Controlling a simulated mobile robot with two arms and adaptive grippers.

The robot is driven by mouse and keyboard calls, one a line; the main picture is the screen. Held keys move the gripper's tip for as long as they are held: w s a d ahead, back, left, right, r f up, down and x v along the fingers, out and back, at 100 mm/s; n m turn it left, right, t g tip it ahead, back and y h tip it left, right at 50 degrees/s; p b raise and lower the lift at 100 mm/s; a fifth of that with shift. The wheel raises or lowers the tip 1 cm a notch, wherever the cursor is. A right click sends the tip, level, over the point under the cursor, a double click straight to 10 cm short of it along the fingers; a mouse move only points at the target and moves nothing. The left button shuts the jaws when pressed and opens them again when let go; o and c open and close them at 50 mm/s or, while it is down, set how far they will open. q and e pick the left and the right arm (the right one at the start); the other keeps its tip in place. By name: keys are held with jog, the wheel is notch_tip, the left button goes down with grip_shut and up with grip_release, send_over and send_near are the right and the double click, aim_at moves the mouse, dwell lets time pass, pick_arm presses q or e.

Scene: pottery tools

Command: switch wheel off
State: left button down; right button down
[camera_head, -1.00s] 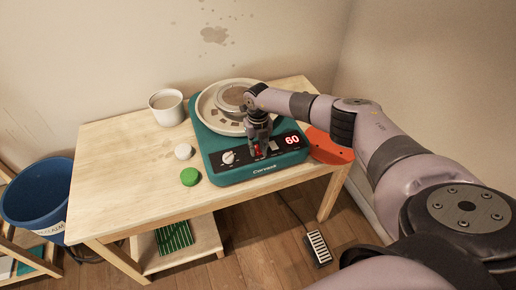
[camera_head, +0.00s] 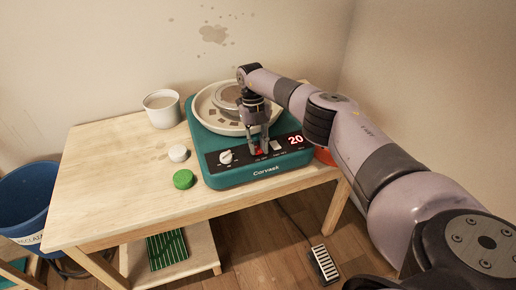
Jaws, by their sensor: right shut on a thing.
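The teal pottery wheel (camera_head: 235,178) stands on the wooden table, with a black control panel on its front. Its display (camera_head: 295,140) reads 20 in red. A white knob (camera_head: 226,157) sits at the left of the panel. The red switch (camera_head: 261,152) is near the panel's middle, partly hidden by my fingers. My right gripper (camera_head: 258,148) points down over the panel, with its fingers on either side of the red switch, shut on it. My left gripper is not in view.
A white cup (camera_head: 162,109), a white round piece (camera_head: 178,153) and a green round piece (camera_head: 183,179) are left of the wheel on the table (camera_head: 100,185). A pale splash pan (camera_head: 203,107) tops the wheel. A foot pedal (camera_head: 324,264) lies on the floor.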

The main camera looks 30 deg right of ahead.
aim_at(256, 147)
jog(key=c, duration=1.4)
grip_release()
jog(key=shift+r, duration=0.1)
jog(key=v, duration=0.7)
jog(key=shift+r, duration=0.15)
